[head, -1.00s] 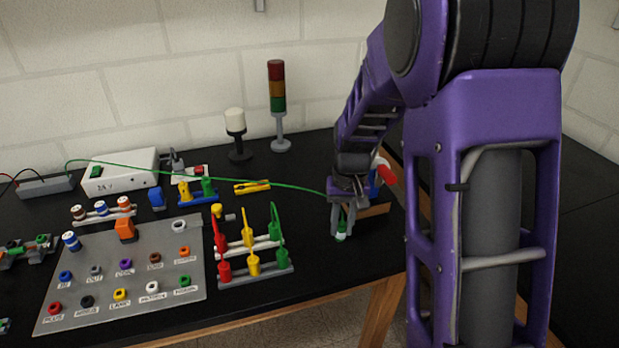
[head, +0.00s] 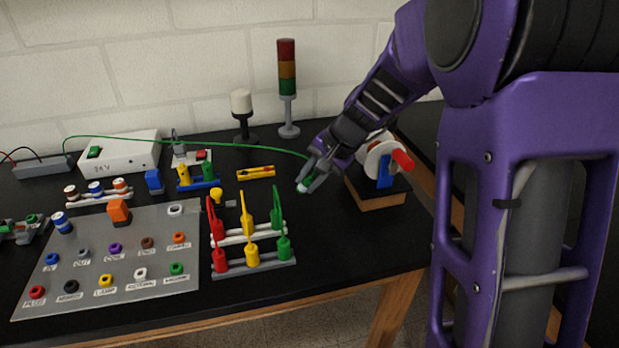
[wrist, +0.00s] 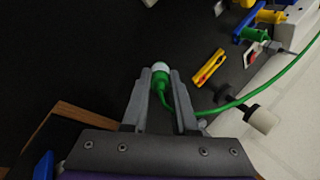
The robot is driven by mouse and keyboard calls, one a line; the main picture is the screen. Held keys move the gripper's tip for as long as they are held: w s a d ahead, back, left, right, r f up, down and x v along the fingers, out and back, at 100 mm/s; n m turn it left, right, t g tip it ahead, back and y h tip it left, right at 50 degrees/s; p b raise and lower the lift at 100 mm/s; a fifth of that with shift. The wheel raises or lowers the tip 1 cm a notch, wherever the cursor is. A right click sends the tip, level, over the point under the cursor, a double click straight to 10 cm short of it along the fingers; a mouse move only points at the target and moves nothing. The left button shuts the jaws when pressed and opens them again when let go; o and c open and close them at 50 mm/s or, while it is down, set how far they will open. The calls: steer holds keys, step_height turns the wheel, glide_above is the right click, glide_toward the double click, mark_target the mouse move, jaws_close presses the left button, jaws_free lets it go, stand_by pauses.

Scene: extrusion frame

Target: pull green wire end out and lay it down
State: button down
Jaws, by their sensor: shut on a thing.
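My gripper (head: 309,179) is shut on the green wire end (wrist: 161,78), a green plug with a whitish tip, which shows between the two fingers in the wrist view. In the head view the plug's pale tip (head: 302,187) points down and left, over the black table. I cannot tell whether it touches the table.
A wooden-based device with a white disc (head: 383,160) and red handle stands right of my gripper. The yellow tool (head: 256,172), lamp (head: 242,115) and signal tower (head: 287,88) are nearby. A rack of coloured plugs (head: 252,262) stands front left. Table between is clear.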

steer(key=shift+f+b, duration=1.05)
steer(key=shift+f, duration=0.65)
steer(key=c, duration=0.6)
jaws_free()
steer(key=p+v, duration=0.3)
steer(key=v, duration=1.4)
steer(key=shift+d+r, duration=0.1)
steer(key=shift+r, duration=0.1)
